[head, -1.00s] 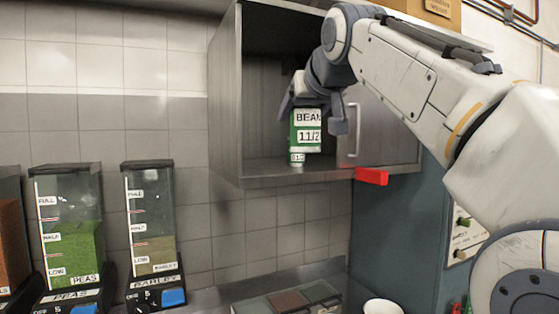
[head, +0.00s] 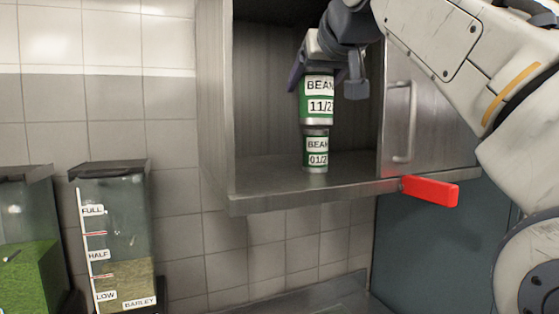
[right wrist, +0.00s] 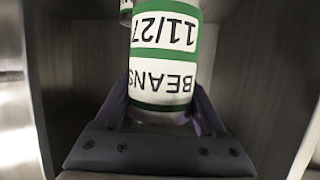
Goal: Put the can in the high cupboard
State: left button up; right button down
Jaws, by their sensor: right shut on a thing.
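A green-and-white can labelled BEANS 11/27 (head: 317,98) is held inside the open high cupboard (head: 215,110). My right gripper (head: 322,78) is shut on it from above, and the can looks upright. The right wrist view shows the label upside down on the held can (right wrist: 165,55), between the two fingers. A second beans can (head: 316,150), with a label beginning 01/2, stands on the cupboard floor. The held can appears directly above it and overlaps its top; I cannot tell if they touch. My left gripper is not in view.
The cupboard floor (head: 270,182) is bare left of the standing can. A cupboard door (head: 425,125) with a metal handle is at the right, beside the opening. A red block-shaped part (head: 430,191) sticks out below it. A barley dispenser (head: 115,235) stands at the lower left.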

jog(key=shift+w+a+f, duration=1.15)
jog(key=shift+w+f, duration=0.3)
jog(key=shift+f, duration=0.35)
jog(key=shift+w+a+f, duration=1.2)
jog(key=shift+w+f, duration=0.25)
jog(key=shift+f, duration=0.3)
jog(key=shift+w+a+f, duration=1.15)
jog(key=shift+w+f, duration=0.3)
jog(key=shift+f, duration=0.35)
jog(key=shift+f, duration=0.15)
grip_release()
jog(key=b+v, duration=0.3)
jog(key=v, duration=0.9)
